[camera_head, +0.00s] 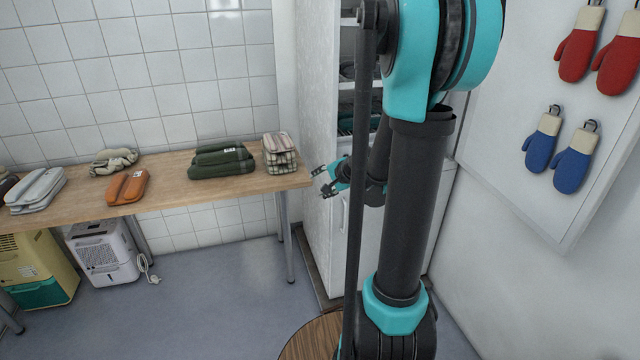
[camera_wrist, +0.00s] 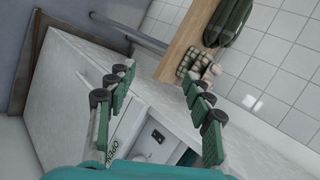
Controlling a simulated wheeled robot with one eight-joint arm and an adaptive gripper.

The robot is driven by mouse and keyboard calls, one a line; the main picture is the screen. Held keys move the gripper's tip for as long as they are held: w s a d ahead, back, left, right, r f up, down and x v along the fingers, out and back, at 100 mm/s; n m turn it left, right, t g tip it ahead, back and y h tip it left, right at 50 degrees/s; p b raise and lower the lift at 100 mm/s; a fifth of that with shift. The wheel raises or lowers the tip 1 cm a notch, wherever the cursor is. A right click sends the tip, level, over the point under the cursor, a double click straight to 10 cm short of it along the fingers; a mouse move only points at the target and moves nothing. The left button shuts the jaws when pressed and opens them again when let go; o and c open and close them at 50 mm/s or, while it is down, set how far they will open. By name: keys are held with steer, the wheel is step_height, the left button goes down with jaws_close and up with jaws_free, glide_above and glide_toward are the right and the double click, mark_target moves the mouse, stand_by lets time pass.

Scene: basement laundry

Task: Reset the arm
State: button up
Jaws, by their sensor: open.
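My gripper (camera_head: 325,180) hangs in the air just past the right end of the wooden table, in front of the white cabinet. It is open, with nothing between its fingers. In the wrist view my gripper (camera_wrist: 158,88) shows its two green-padded fingers spread wide apart. The upper arm links cover much of the cabinet in the head view.
The table (camera_head: 165,185) carries a plaid folded item (camera_head: 279,153), dark green bundles (camera_head: 221,161), an orange item (camera_head: 127,187), a beige one (camera_head: 113,161) and grey ones (camera_head: 36,190). The white cabinet (camera_head: 318,120) stands close to my gripper. Mittens (camera_head: 571,170) hang at right.

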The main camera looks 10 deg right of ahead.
steer(key=s+f+n+g+h, duration=0.2)
steer(key=s+n, duration=0.4)
steer(key=s, duration=0.6)
steer(key=s+f+n+g+h, duration=0.2)
steer(key=s+f+n, duration=0.2)
steer(key=s, duration=0.9)
steer(key=shift+s+d+f+n+g, duration=0.15)
steer(key=shift+f+n+g, duration=0.15)
steer(key=shift+n, duration=0.8)
